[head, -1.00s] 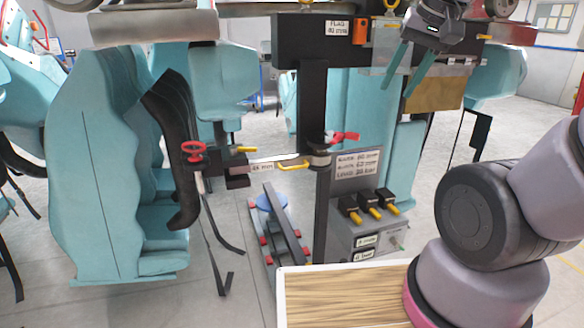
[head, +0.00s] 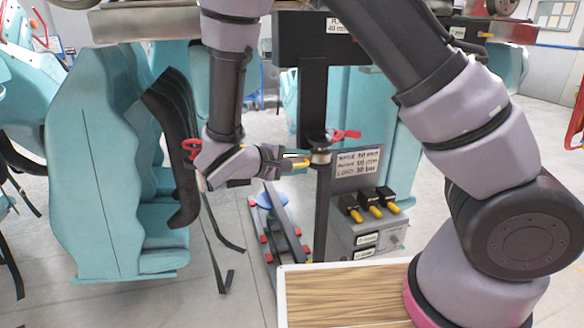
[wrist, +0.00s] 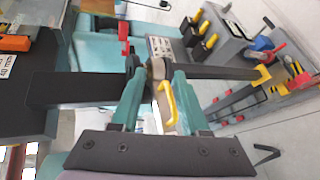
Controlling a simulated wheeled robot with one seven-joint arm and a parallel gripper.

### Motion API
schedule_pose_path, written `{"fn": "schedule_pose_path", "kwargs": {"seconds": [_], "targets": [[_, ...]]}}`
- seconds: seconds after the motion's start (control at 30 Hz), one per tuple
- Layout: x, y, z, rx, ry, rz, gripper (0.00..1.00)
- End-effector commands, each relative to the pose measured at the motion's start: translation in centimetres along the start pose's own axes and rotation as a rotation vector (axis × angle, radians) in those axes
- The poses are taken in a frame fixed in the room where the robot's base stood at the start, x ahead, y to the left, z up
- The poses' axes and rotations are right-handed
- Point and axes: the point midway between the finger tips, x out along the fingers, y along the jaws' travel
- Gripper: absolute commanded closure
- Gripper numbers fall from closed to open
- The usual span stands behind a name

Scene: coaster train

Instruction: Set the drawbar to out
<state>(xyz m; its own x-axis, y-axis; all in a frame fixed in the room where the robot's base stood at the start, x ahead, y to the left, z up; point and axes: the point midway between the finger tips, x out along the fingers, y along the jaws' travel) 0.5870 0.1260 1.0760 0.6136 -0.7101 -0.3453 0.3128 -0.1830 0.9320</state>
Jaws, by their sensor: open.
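The drawbar shows in the wrist view as a short pale bar (wrist: 155,92) running from a round collar on a dark post. A yellow handle (wrist: 167,103) lies along it; it also shows in the head view (head: 301,165). My gripper (wrist: 157,76) is open, its two teal fingers on either side of the bar and handle, tips near the collar. I cannot tell whether either finger touches.
A red lever (head: 345,135) sticks out beside the collar (head: 319,157), close to the fingertips. A grey box with yellow-tipped black knobs (head: 370,210) stands right of the post. Teal seats (head: 95,170) stand at left. A wood-topped table (head: 345,295) is in front.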

Motion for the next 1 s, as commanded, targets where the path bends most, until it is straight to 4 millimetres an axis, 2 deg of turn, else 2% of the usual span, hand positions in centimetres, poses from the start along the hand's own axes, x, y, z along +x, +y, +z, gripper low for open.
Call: {"fn": "schedule_pose_path", "kwargs": {"seconds": [0.03,0.2,0.37,0.47,0.8,1.0], "targets": [[-1.0,-1.5,-1.2,-0.038,0.058,0.062,0.55],[-3.4,-4.5,-3.9,-0.093,0.211,0.197,0.55],[-3.8,-5.3,-4.8,-0.107,0.259,0.237,0.55],[-2.9,-5.1,-5.1,-0.107,0.260,0.238,0.55],[3.0,-3.7,-6.7,-0.108,0.256,0.236,0.55],[5.4,-3.2,-7.3,-0.107,0.257,0.235,0.55]]}}
